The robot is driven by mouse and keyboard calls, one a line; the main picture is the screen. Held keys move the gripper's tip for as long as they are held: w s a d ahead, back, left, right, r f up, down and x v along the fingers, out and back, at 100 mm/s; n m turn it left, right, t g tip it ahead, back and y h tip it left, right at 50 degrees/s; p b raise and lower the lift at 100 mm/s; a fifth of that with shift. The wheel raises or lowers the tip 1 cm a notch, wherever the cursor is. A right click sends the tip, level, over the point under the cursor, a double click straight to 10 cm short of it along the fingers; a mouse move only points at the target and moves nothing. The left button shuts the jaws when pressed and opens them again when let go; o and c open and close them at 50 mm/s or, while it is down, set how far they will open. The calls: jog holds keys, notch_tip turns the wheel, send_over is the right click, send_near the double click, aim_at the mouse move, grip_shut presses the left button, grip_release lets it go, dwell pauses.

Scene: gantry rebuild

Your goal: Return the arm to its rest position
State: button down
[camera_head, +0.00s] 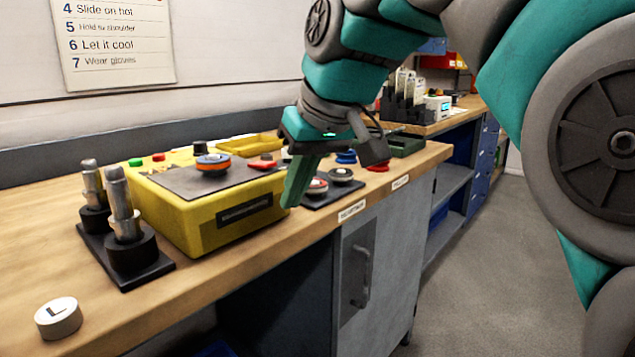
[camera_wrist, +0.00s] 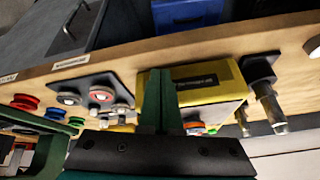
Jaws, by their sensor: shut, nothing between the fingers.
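My gripper (camera_head: 292,198) hangs at the front right corner of the yellow box in the head view, its green fingers pointing down and closed together with nothing between them. In the wrist view my gripper's fingers (camera_wrist: 162,82) reach up over the yellow box (camera_wrist: 208,85). I cannot tell whether they touch it. My teal and grey arm stretches from the right side of the head view over the bench. The yellow box (camera_head: 228,222) has a dark top plate with an orange and blue disc (camera_head: 213,163).
The wooden bench (camera_head: 105,328) holds a black stand with metal posts (camera_head: 121,205), a white "L" disc (camera_head: 58,317) and a dark plate with round parts (camera_head: 312,200). A grey cabinet (camera_head: 385,270) is below. Open floor (camera_head: 480,290) lies to the right.

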jog(key=s+d+f+m+g+h, duration=0.15)
jog(key=s+d+f, duration=0.35)
jog(key=f, duration=0.5)
jog(key=s+d+f+m+g+h, duration=0.1)
jog(key=s+d+f+m, duration=0.1)
jog(key=s+d+f, duration=0.5)
jog(key=s+d+f+m+g, duration=0.1)
jog(key=s+d+f, duration=0.2)
jog(key=s+f, duration=0.2)
jog(key=s+d+f+m+g+h, duration=0.1)
jog(key=s+d+f+m+g, duration=0.1)
jog(key=s+f, duration=0.4)
notch_tip(320, 180, down, 6)
jog(key=shift+s+d+r, duration=0.15)
jog(key=shift+s+d, duration=0.15)
jog(key=shift+d, duration=0.25)
